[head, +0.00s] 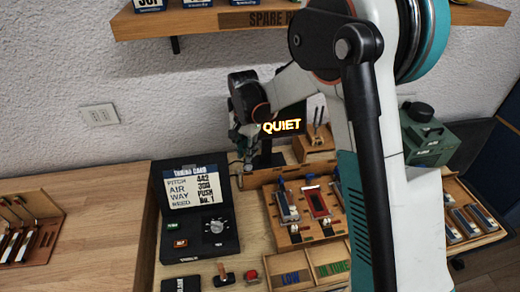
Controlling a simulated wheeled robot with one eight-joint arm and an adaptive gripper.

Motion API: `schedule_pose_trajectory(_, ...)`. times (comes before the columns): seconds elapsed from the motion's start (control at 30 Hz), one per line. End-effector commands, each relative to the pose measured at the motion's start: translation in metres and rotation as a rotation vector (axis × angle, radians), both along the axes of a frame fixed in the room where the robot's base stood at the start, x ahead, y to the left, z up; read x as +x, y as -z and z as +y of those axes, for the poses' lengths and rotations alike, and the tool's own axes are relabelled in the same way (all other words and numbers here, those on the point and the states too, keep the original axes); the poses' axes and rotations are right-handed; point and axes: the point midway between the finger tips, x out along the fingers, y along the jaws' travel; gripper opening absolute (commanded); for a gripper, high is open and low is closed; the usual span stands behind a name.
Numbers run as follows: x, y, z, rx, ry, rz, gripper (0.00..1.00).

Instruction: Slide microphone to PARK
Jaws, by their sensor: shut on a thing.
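My gripper (243,148) points down at the back of the bench, just left of the lit QUIET sign (281,126). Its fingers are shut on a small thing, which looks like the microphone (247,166). That thing is small and partly hidden by the fingers, so its shape is hard to make out. It is behind and right of the tuning card box (197,187). I cannot make out a PARK mark; my arm covers much of the right side of the bench.
The black control box has a dial (215,226). Right of it stands a wooden rack (302,235) with several tools. A green case (425,140) is at the right. A tool stand (25,230) is at far left. A shelf (215,22) hangs above. Bare wood (105,220) lies left of the box.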

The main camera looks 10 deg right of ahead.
Motion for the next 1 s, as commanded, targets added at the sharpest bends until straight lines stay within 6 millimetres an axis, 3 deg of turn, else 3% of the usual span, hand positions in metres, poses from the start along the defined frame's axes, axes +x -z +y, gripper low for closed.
schedule_pose_trajectory(0.43,0.0008,-0.0007,0.0073,0.003,-0.001,-0.001,0.00)
schedule_pose_trajectory(0.47,0.0008,-0.0007,0.0074,0.003,-0.001,-0.001,0.22)
schedule_pose_trajectory(0.5,0.0009,-0.0007,0.0075,0.004,-0.001,-0.002,0.28)
schedule_pose_trajectory(1.0,0.0003,-0.0034,0.0055,0.001,0.000,-0.001,0.28)
